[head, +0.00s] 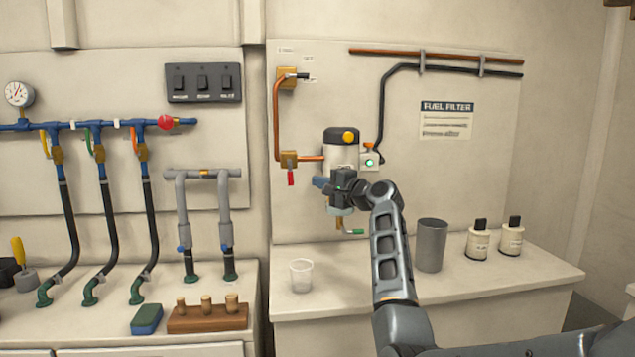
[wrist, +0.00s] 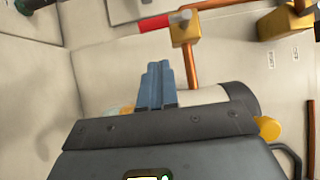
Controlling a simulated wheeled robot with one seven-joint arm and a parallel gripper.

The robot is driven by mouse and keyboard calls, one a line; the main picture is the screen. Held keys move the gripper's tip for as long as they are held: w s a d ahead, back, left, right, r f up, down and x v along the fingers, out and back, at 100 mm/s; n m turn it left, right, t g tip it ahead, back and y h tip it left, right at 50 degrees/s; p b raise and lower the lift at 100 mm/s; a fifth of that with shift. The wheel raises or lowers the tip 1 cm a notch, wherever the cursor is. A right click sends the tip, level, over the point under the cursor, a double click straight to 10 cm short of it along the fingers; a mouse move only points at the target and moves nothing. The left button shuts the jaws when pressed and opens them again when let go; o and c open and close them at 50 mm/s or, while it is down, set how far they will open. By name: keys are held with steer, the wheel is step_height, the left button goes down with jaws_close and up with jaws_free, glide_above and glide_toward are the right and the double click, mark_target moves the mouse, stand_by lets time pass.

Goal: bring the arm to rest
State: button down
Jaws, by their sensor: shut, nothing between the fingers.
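My arm reaches up from the lower right in the head view, in front of the fuel filter panel. My gripper (head: 321,182) points left, with its blue fingers in front of the fuel filter (head: 341,153). In the wrist view the two blue fingers (wrist: 156,84) lie together with nothing between them. The gripper and wrist hide part of the filter's lower body. I cannot tell whether the fingers touch the filter.
A red-handled valve (head: 291,178) and copper pipe (head: 276,120) are left of the filter. On the counter stand a clear cup (head: 301,275), a grey cylinder (head: 431,246) and two bottles (head: 478,241). Hoses (head: 112,228) hang at left. The counter's front right is clear.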

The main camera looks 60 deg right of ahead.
steer(key=v, duration=0.8)
steer(key=shift+d+r+b, duration=0.2)
steer(key=shift+r+b, duration=0.05)
steer(key=shift+b, duration=0.15)
steer(key=s+a+f+n+g, duration=0.2)
steer(key=s+a+f+n, duration=0.25)
steer(key=a+f, duration=0.85)
steer(key=s+a+f+n+g, duration=0.25)
steer(key=s+a+f, duration=0.25)
steer(key=a+f, duration=0.85)
steer(key=s+a+f+n+t+y, duration=0.1)
steer(key=s+a+f+n, duration=0.2)
steer(key=s+a+n, duration=0.75)
steer(key=s+a+r+n+y, duration=0.2)
steer(key=s+a+r, duration=0.1)
steer(key=s+a, duration=0.3)
steer(key=s+a+r+n+y, duration=0.1)
steer(key=s+a+r, duration=0.3)
steer(key=s, duration=0.7)
steer(key=shift+s+a+r+n+t+y, duration=0.2)
steer(key=shift+a+r+n+t+y, duration=0.2)
steer(key=shift+a, duration=0.75)
